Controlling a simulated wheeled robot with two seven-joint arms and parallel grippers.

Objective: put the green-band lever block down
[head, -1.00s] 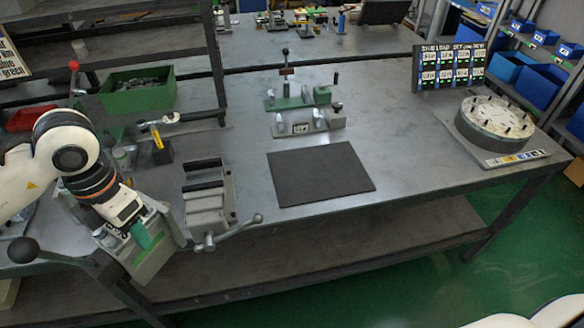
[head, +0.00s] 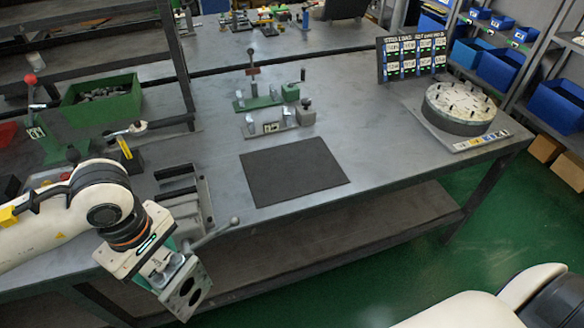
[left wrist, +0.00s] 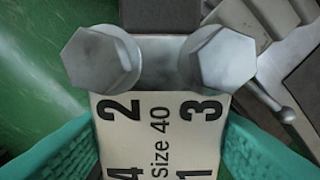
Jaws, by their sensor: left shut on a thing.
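My left gripper (head: 165,265) is shut on a grey valve block (head: 184,291), held tilted at the bench's front edge, below the vise in the picture. Two dark round holes show on its face in the head view. In the left wrist view the block's white label (left wrist: 160,130) reads "Size 40" with numbers, between the teal fingers, and two hex bolts (left wrist: 100,58) stand at its end. I cannot make out a green band or lever on it. My right gripper is not in view.
A grey vise (head: 190,212) with a ball-ended handle stands just behind the block. A dark mat (head: 293,171) lies bare mid-bench. Behind it is a green-and-grey fixture (head: 270,105). A round turntable (head: 460,105) stands right, a green bin (head: 102,100) left.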

